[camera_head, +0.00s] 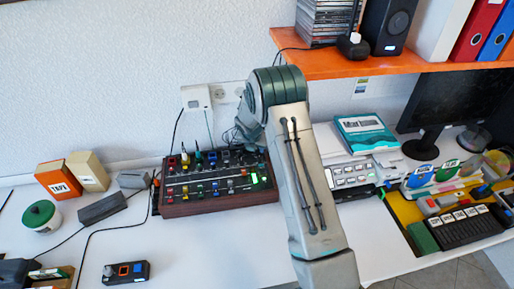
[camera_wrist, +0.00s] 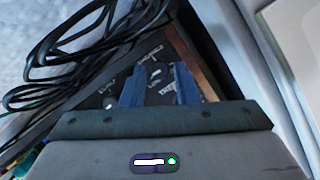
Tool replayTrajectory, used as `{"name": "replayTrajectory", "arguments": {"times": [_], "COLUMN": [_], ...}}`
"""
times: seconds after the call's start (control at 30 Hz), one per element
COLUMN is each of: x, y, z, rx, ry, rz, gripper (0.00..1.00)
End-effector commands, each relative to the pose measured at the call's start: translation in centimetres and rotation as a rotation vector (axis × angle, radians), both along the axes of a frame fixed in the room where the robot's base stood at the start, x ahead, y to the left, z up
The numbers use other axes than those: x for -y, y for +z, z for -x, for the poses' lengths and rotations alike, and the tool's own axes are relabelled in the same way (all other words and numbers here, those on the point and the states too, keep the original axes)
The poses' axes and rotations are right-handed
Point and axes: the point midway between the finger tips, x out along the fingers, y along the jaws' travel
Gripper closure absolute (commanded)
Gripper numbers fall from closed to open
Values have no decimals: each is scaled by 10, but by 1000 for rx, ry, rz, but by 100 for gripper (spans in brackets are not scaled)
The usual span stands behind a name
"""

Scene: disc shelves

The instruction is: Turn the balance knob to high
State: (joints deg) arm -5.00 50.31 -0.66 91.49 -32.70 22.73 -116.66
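A mixer-like control panel (camera_head: 176,208) with a dark face and brown wooden sides lies on the white table, left of my arm in the head view. It carries several coloured knobs and sliders, and a green light shows at its right. I cannot tell which knob is the balance knob; the labels are too small to read. In the wrist view, my gripper (camera_wrist: 160,88) points at the dark panel face (camera_wrist: 122,84), which has white markings and a brown edge. In the head view my arm hides the gripper.
Black cables (camera_wrist: 75,55) hang beside the gripper in the wrist view. An orange shelf (camera_head: 400,65) with a speaker and discs overhangs the back right. Small boxes (camera_head: 58,180) and a green-lidded jar (camera_head: 40,217) stand left of the panel. The table front is mostly clear.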

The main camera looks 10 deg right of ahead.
Motion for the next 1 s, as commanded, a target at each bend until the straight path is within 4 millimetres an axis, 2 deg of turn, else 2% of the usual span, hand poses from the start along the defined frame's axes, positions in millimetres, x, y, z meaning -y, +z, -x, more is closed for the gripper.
{"name": "replayTrajectory", "arguments": {"times": [0.63,0.8,1.0], "x": [-21,-24,-25], "y": [104,118,122], "z": [37,42,44], "rx": [4,2,0], "ry": [0,0,0], "rz": [0,1,1], "gripper": [72,72,72]}}
